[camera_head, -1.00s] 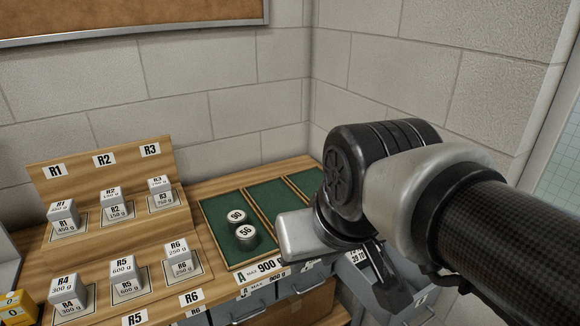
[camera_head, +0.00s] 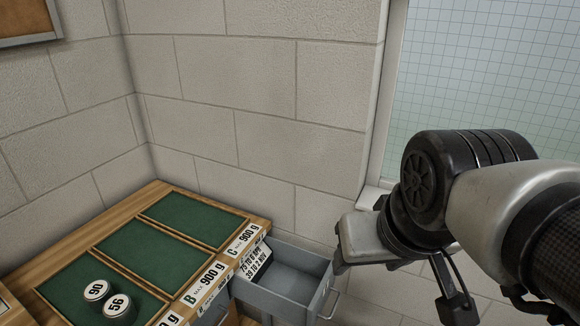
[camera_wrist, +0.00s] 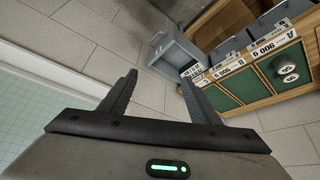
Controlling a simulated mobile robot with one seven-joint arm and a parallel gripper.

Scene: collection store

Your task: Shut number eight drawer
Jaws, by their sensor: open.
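A grey drawer (camera_head: 290,270) stands pulled out from the front of the wooden bench, below the tray labelled C. It looks empty, and a handle (camera_head: 329,304) is on its front. No number eight can be read on it. The open drawer (camera_wrist: 172,50) also shows in the wrist view, beyond my fingers. My gripper (camera_head: 450,290) is to the right of the drawer in the head view, apart from it. In the wrist view my gripper (camera_wrist: 155,95) has its two fingers spread with nothing between them.
Green-lined trays (camera_head: 190,220) labelled B and C lie on the bench top. A block wall (camera_head: 240,110) rises behind, with a gridded window (camera_head: 470,80) at right. Floor right of the drawer looks clear.

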